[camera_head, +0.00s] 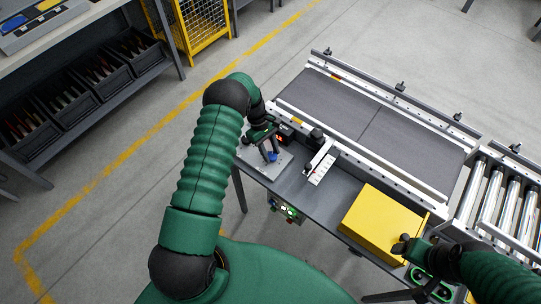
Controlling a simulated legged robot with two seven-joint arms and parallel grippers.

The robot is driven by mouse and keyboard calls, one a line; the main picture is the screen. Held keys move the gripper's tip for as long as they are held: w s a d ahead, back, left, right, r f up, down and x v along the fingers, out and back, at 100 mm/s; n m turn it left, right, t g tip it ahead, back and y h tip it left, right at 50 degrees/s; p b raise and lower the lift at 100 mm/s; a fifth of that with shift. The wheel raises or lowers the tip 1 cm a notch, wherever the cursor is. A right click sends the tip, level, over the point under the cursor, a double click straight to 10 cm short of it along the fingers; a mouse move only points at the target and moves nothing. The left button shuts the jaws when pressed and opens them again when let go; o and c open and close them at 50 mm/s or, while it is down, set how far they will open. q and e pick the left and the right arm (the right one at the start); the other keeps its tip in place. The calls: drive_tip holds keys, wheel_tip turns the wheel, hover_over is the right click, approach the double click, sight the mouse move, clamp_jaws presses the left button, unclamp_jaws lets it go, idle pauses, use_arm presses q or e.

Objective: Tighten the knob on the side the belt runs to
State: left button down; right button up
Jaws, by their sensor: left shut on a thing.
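The grey belt (375,112) lies in a white-railed conveyor at the upper right. Several dark knobs, such as one on the far rail (400,87), stand along its frame, and another dark knob (316,136) stands at its near left corner. My left gripper (270,153) is at the left end of the bench, shut on a small blue part (273,156) that looks like a knob; the fingers partly hide it. The belt's running direction cannot be told.
A yellow box (382,222) sits on the dark bench, left of my right arm. A white labelled block (321,168) stands near the belt. A control box with lit buttons (287,208) hangs below the bench. Rollers (500,195) continue at the right.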

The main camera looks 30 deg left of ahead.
use_arm(q)
drive_tip(key=m+b, duration=0.1)
drive_tip(key=m, duration=0.1)
drive_tip(key=m+g+b, duration=0.1)
drive_tip(key=shift+w+a+f+m+y+b, duration=0.1)
drive_tip(key=shift+w+m+y+b, duration=0.2)
drive_tip(key=shift+b, duration=0.05)
drive_tip(key=shift+w+r+m+g+y+b, duration=0.1)
drive_tip(key=shift+m+g+y+b, duration=0.25)
drive_tip(key=shift+m, duration=0.5)
drive_tip(key=shift+r+m+g+y+b, duration=0.15)
drive_tip(key=shift+m+b, duration=0.3)
drive_tip(key=shift+m, duration=0.4)
drive_tip(key=c, duration=1.2)
unclamp_jaws()
drive_tip(key=shift+o, duration=1.4)
drive_tip(key=shift+f, duration=0.15)
